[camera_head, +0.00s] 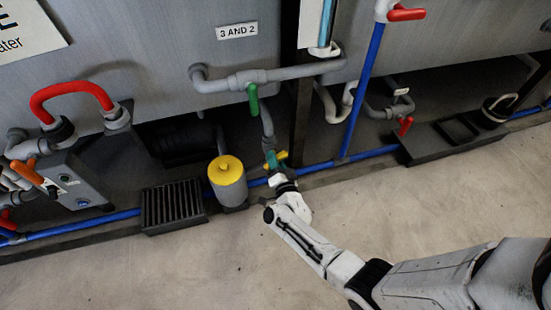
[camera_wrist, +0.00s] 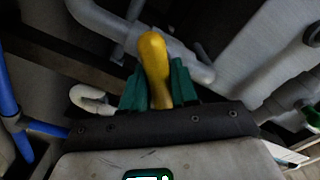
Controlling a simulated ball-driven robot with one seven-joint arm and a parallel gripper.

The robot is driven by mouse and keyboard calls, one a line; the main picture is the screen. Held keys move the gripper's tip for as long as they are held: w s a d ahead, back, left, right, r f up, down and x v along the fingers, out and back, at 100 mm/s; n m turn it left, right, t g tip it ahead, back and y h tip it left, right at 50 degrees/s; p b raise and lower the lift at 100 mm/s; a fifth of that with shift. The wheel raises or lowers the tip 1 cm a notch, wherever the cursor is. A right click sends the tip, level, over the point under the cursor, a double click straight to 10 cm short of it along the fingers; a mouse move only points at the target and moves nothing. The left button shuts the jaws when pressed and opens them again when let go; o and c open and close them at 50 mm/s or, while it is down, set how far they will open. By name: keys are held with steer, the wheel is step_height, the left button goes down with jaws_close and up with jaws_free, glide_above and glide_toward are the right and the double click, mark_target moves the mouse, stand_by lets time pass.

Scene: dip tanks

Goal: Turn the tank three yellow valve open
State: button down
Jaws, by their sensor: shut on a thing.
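The yellow valve handle (camera_wrist: 155,68) stands between the two green fingers of my gripper (camera_wrist: 155,88) in the wrist view. The fingers are closed on its sides, and its rounded top sticks out beyond them. In the head view my gripper (camera_head: 272,160) is low by the tank wall, and a small bit of the yellow valve handle (camera_head: 282,155) shows beside it. The valve's body is mostly hidden behind my gripper.
A green-handled valve (camera_head: 253,98) hangs on the grey pipe above my gripper. A yellow-topped canister (camera_head: 228,183) and a black grate (camera_head: 173,206) stand to the left. A blue pipe (camera_head: 322,166) runs low along the wall. Red-handled valve (camera_head: 405,126) is right. The floor in front is clear.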

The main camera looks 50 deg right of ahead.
steer(key=n+p, duration=0.1)
steer(key=n, duration=0.3)
steer(key=shift+n, duration=0.3)
steer(key=n+p, duration=0.1)
steer(key=n, duration=0.4)
steer(key=shift+f, duration=0.1)
steer(key=shift+n, duration=0.3)
steer(key=c, duration=1)
jaws_free()
steer(key=shift+o, duration=0.2)
steer(key=p+v, duration=0.4)
steer(key=v, duration=0.7)
steer(key=shift+w, duration=0.15)
